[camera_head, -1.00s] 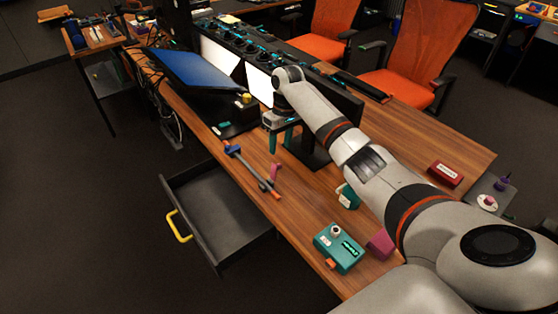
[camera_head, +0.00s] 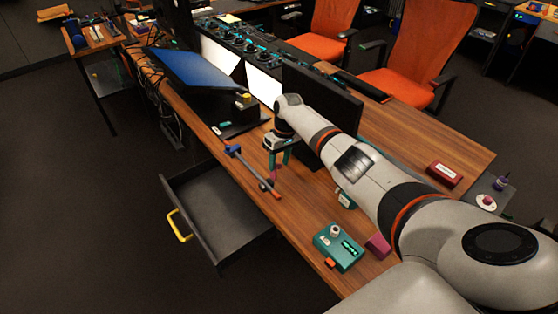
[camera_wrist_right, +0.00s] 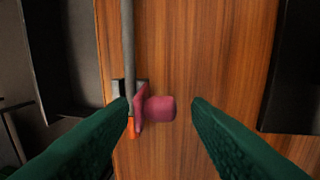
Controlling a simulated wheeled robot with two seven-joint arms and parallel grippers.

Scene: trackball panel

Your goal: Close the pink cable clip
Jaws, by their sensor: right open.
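The pink cable clip (camera_wrist_right: 158,109) sits on the wooden desk beside a thin grey cable (camera_wrist_right: 129,45). In the wrist view, its block-shaped part sticks out to the right of the cable. In the head view the clip (camera_head: 275,174) is partly hidden by my right gripper. The cable (camera_head: 249,166) runs from a blue end to an orange-red end. My right gripper (camera_head: 278,164) is open, with green fingers over the clip. In the wrist view, the clip shows between the fingertips (camera_wrist_right: 160,104), nearer the left one. I cannot tell whether they touch. My left gripper is not in view.
A monitor (camera_head: 322,98) stands close behind my right gripper. A teal box with a knob (camera_head: 338,248) and a magenta block (camera_head: 378,246) lie nearer me. An open drawer (camera_head: 213,218) juts out at the left.

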